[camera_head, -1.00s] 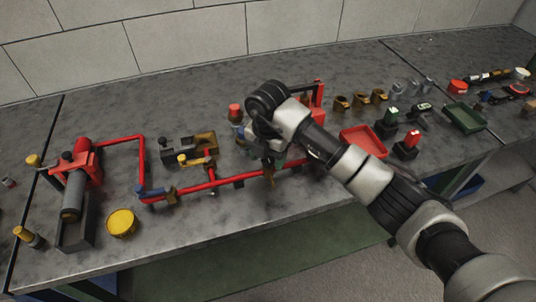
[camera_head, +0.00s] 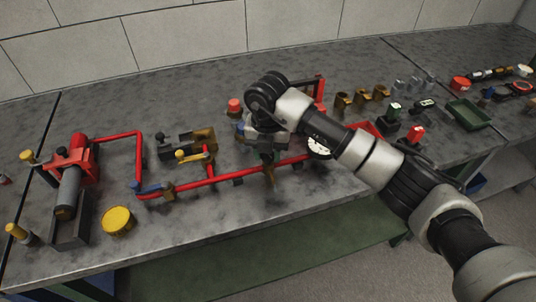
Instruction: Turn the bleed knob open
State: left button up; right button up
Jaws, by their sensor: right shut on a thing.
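My right arm reaches in from the right over the bench. My right gripper (camera_head: 268,154) points down at the red pipework beside the pump unit and is shut on a small part there. That part sits where the bleed knob would be, but the hand and wrist hide most of it, so I cannot see how far it is turned. The red pipe (camera_head: 225,178) runs left from under the gripper. A red cap (camera_head: 235,105) stands just left of my wrist. My left gripper is not in view.
A red pump with a grey cylinder (camera_head: 68,190) and a yellow round cap (camera_head: 118,220) stand at the left. A yellow-handled valve (camera_head: 190,155) is near the pipe. Brass fittings (camera_head: 360,97) and a green tray (camera_head: 468,113) are at the right. The front bench strip is clear.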

jog(key=n+b, duration=0.3)
jog(key=n, duration=0.1)
jog(key=shift+f+n+b, duration=0.15)
jog(key=shift+n+b, duration=0.15)
jog(key=n+b, duration=0.3)
jog(key=n, duration=0.1)
jog(key=shift+n+b, duration=0.3)
jog(key=shift+b, duration=0.05)
jog(key=n+b, duration=0.2)
jog(key=n, duration=0.1)
jog(key=shift+n, duration=0.3)
pick_arm(q)
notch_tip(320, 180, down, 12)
jog(key=b, duration=0.2)
pick_arm(e)
jog(key=n, duration=0.3)
jog(key=shift+n, duration=0.3)
jog(key=shift+n+b, duration=0.45)
jog(key=shift+n, duration=0.65)
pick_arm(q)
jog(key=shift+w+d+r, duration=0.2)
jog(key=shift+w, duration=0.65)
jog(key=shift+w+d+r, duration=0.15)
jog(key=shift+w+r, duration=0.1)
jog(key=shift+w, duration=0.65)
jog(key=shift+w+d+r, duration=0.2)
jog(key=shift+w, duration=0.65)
pick_arm(e)
jog(key=shift+r+n, duration=0.25)
jog(key=shift+n, duration=0.75)
